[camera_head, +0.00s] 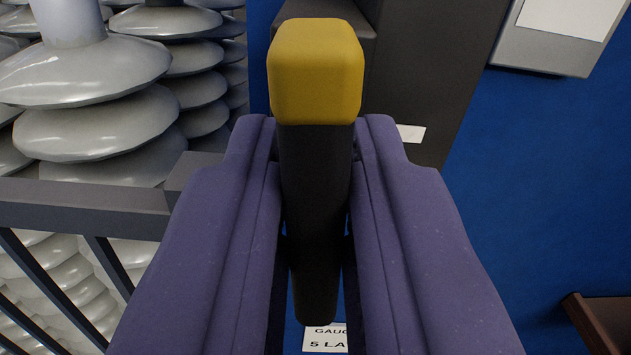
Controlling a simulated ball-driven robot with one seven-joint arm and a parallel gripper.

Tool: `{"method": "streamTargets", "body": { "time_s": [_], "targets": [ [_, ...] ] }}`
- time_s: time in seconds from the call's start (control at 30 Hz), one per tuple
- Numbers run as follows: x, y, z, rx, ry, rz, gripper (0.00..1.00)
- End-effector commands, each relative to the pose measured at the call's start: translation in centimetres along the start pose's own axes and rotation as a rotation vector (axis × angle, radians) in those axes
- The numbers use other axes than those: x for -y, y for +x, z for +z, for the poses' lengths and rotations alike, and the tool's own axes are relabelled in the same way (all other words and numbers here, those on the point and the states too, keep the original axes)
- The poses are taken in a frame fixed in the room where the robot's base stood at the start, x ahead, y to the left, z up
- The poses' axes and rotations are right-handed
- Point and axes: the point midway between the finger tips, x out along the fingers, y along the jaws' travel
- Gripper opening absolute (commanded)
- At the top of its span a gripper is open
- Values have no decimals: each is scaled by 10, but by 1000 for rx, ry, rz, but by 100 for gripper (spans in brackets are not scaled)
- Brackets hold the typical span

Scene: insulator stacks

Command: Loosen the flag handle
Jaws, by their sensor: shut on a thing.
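The flag handle (315,160) is a dark bar with a yellow block at its upper end in the camera view. It runs upright through the middle of the picture. My gripper (316,150) has two purple fingers, one on each side of the dark bar, and is shut on it just below the yellow end. The handle's pivot or mount cannot be made out. A white label with partly hidden black print (326,338) shows below the handle's lower end.
Grey stacked insulators (90,75) stand at the upper left, behind a dark metal rail (85,207). A dark grey box or post (425,80) rises behind the handle. A blue panel (545,170) fills the right. A brown ledge (605,320) juts in at lower right.

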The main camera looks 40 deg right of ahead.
Motion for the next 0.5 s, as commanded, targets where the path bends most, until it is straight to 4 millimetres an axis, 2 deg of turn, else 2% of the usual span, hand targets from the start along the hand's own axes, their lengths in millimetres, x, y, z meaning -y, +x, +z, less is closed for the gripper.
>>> {"method": "streamTargets", "body": {
  "time_s": [0.03, 0.1, 0.13, 0.37, 0.5],
  "targets": [
    [0, 0, 1, 2, 0, 0, 20],
    [0, 0, 1, 2, 0, 0, 36],
    [0, 0, 1, 1, 0, 0, 38],
    [0, 0, 0, 0, 1, 0, 38],
    [0, -10, 0, 0, 1, 0, 38]
  ]
}}
